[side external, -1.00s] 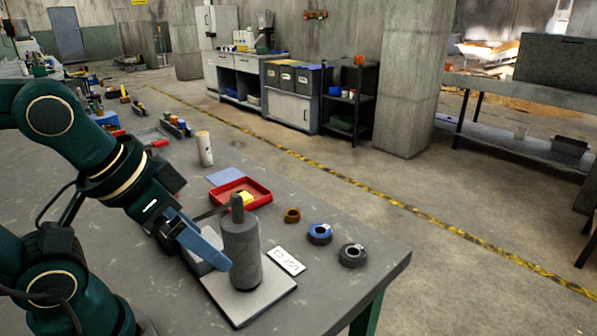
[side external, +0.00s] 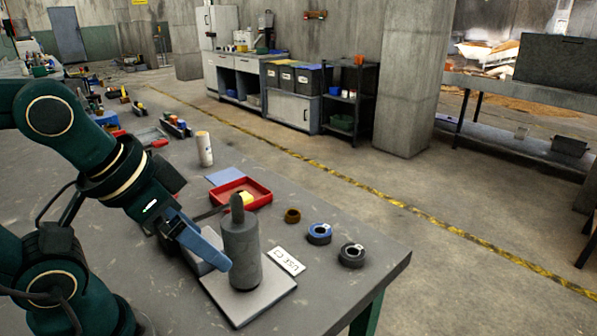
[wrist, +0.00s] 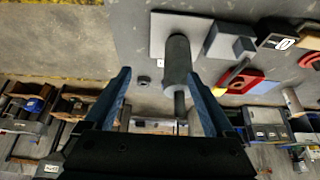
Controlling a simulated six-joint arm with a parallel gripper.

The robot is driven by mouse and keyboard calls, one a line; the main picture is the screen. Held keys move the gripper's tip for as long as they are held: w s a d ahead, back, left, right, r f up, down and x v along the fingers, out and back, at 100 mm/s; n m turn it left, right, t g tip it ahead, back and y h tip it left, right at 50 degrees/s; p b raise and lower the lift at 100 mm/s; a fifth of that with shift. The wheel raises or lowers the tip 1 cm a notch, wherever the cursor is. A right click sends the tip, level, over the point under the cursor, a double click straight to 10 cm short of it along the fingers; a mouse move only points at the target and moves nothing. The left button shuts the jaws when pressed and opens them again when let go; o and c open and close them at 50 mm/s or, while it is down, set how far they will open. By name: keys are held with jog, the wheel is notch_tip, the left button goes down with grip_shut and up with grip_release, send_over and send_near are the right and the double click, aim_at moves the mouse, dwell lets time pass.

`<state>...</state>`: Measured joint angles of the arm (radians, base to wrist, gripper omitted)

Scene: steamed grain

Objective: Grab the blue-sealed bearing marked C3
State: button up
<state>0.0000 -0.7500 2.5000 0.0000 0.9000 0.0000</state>
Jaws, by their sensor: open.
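The blue-sealed bearing (side external: 319,234) lies flat on the bench near its right edge, with a small white tag on top whose writing is too small to read. A black bearing (side external: 352,255) with a similar tag lies to its right. My gripper (side external: 217,243) is well left of both, beside an upright grey cylinder with a shaft (side external: 242,255). In the wrist view, my gripper (wrist: 159,74) has its blue fingers apart, with the cylinder's shaft by the right finger. A dark ring (wrist: 143,80) shows between the fingers; I cannot tell which bearing it is.
The cylinder stands on a pale plate (side external: 231,309). A white card (side external: 287,261) that seems to read "USE C3" lies beside it. A bronze ring (side external: 292,215), red tray (side external: 263,199) and pale tube (side external: 205,149) are farther back. Bare bench surrounds the bearings.

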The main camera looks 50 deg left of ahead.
jog(key=shift+o, duration=0.5)
